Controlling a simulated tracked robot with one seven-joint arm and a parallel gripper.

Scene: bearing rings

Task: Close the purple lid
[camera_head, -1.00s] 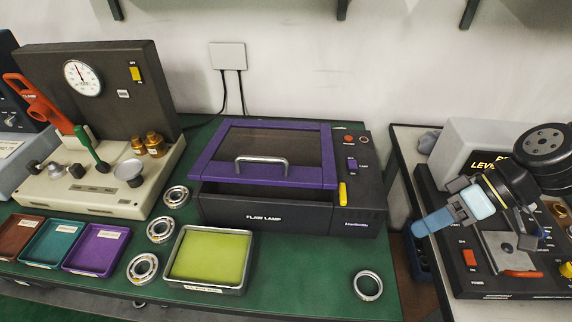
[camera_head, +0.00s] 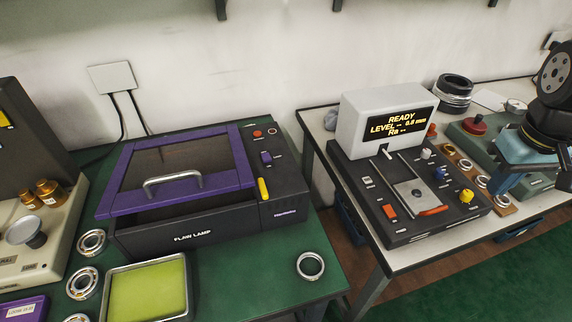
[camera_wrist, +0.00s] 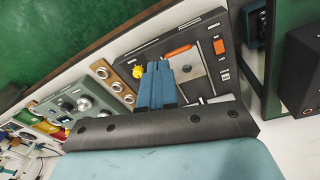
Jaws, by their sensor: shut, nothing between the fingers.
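The purple lid (camera_head: 240,160) is a frame around a dark window with a silver bar handle (camera_head: 172,183). It sits on the black flaw lamp box (camera_head: 190,236) at left of centre in the head view. A dark gap shows between the lid's front edge and the box front, so the lid looks partly raised. My gripper (camera_wrist: 157,66) is shut and empty in the wrist view, over the grey level instrument. In the head view my arm is at the right edge, well away from the lid, and the fingertips are hard to make out. The lid is not visible in the wrist view.
A yellow-green tray (camera_head: 150,259) and several bearings stand in front and to the left. The instrument (camera_head: 405,195) with a lit display stands on the right table, across a gap from the green bench.

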